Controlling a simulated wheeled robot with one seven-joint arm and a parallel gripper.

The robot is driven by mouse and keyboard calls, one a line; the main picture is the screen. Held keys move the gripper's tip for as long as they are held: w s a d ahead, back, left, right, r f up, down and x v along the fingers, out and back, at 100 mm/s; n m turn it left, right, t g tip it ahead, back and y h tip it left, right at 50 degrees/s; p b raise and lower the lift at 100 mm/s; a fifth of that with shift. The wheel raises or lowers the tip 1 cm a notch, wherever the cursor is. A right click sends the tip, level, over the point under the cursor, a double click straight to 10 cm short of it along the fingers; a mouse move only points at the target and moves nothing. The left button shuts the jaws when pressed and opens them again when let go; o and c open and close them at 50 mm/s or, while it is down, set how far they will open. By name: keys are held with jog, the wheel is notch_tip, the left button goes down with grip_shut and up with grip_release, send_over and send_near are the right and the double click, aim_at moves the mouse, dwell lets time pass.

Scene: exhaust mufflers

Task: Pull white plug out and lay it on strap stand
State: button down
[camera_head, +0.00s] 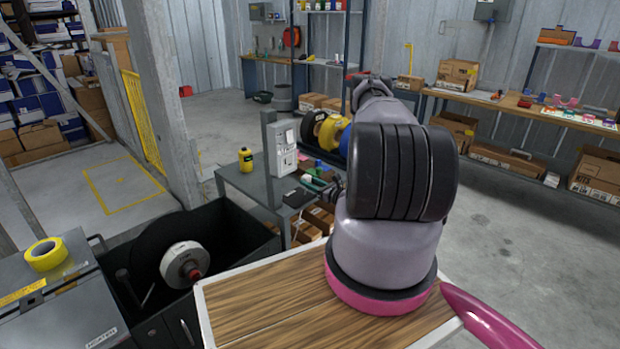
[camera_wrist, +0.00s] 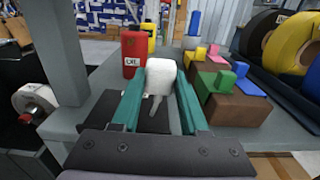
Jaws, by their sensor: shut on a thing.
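My gripper (camera_wrist: 160,84) has teal fingers shut on a white plug (camera_wrist: 160,76), with a thin pale piece hanging below it. The plug is above the small grey table, near a dark flat pad (camera_wrist: 108,112). In the head view my gripper (camera_head: 318,183) is small and partly behind my arm, to the right of a white box (camera_head: 283,150) on a grey post. The plug looks apart from that box. No stand is clearly recognisable as the strap stand; brown blocks (camera_wrist: 237,110) with coloured pieces stand right of my gripper.
A red labelled container (camera_wrist: 134,56) stands just beyond the fingers. The grey post (camera_wrist: 62,50) rises close on the left. Large black and yellow reels (camera_wrist: 290,44) stand at the right. A yellow bottle (camera_head: 245,159) is on the table's left.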

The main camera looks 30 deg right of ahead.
aim_at(310, 196)
jog(key=shift+f, duration=2.2)
jog(key=shift+c, duration=1.7)
grip_release()
jog(key=shift+s, duration=0.1)
jog(key=v, duration=1)
jog(key=shift+s, duration=0.3)
jog(key=shift+d, duration=0.2)
